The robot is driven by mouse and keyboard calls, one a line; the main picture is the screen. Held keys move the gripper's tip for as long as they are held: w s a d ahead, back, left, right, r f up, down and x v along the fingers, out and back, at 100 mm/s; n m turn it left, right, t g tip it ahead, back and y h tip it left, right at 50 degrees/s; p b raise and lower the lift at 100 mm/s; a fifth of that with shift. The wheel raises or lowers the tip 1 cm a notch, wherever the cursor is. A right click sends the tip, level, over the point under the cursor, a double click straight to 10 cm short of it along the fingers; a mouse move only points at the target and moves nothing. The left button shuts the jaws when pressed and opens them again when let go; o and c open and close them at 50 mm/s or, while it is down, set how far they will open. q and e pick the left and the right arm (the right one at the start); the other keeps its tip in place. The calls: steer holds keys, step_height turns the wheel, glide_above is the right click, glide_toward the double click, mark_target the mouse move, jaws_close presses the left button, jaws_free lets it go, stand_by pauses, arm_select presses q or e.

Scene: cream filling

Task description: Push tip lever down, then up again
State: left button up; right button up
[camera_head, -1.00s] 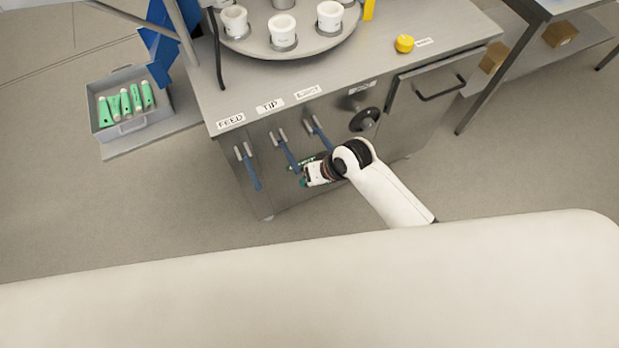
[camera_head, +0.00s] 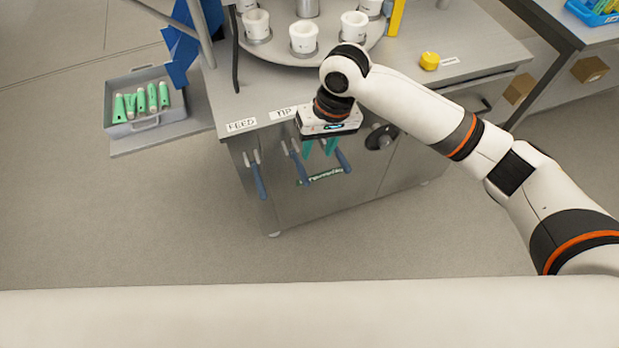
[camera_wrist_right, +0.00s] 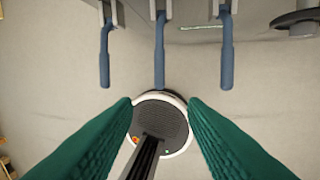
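The tip lever (camera_head: 300,168), with a blue handle, hangs on the cabinet front under the TIP label (camera_head: 284,113), between the feed lever (camera_head: 258,179) and the eject lever (camera_head: 343,160). All three handles point downward in the head view. My right gripper (camera_head: 320,148) is at the cabinet's front edge, above and beside the tip lever, its green fingers pointing down. In the right wrist view the fingers (camera_wrist_right: 160,102) are spread with nothing held. The tip lever (camera_wrist_right: 159,65) lines up with the gap between them; contact is not visible. My left gripper is out of view.
A black handwheel (camera_head: 381,137) is right of the levers. White cups (camera_head: 303,37) stand on a round turntable on top of the cabinet. A yellow button (camera_head: 429,61) is at the right. A grey tray (camera_head: 147,122) with green tubes stands at left.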

mark_target(307, 180)
steer(key=f, duration=0.4)
steer(key=a+f, duration=0.1)
steer(key=f, duration=0.2)
steer(key=a+f, duration=0.1)
steer(key=f, duration=0.3)
steer(key=shift+s+a+f+p, duration=0.15)
steer(key=shift+s+f+p, duration=0.15)
jaws_close()
